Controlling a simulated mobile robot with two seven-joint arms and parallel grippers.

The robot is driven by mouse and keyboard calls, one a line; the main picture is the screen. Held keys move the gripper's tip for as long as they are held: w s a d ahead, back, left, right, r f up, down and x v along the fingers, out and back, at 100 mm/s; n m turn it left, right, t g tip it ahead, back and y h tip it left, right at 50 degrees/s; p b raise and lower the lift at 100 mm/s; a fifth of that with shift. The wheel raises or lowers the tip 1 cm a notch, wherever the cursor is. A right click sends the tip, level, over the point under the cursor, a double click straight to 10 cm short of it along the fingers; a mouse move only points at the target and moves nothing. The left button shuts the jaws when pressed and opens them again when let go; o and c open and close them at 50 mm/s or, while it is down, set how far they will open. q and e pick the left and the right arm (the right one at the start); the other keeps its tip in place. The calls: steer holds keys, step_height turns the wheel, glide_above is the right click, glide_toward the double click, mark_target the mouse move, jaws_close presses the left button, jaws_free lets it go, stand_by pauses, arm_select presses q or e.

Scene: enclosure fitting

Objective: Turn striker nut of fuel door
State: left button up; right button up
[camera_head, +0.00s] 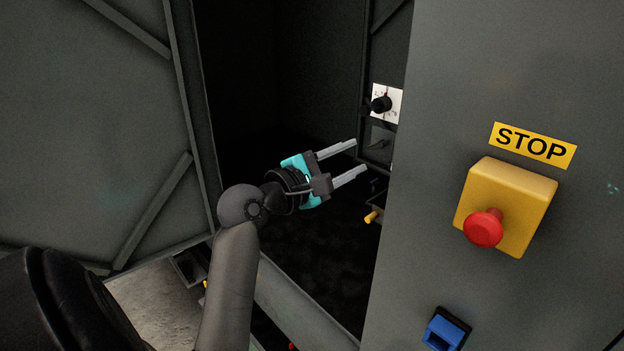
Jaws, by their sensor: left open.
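My left gripper (360,156) reaches into the dark opening of the enclosure, with its two grey fingers spread apart and nothing visible between them. Just beyond the fingertips, a small dark fitting (378,145) sticks out from a grey plate on the inner wall. I cannot tell for sure whether this fitting is the striker nut. I cannot tell whether the fingers touch it; they appear apart from it. The fuel door cannot be singled out with certainty. My right gripper is not in view.
A black rotary knob on a white plate (395,103) sits above the fitting. A yellow-tipped part (371,217) is below the gripper. A grey front panel (420,200) bounds the opening at right, with a red stop button (484,228) and blue part (446,330). A braced grey panel (80,120) stands left.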

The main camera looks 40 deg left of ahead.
arm_select(q)
steer(key=s+b, duration=0.1)
steer(key=s, duration=0.9)
steer(key=shift+a+b, duration=0.35)
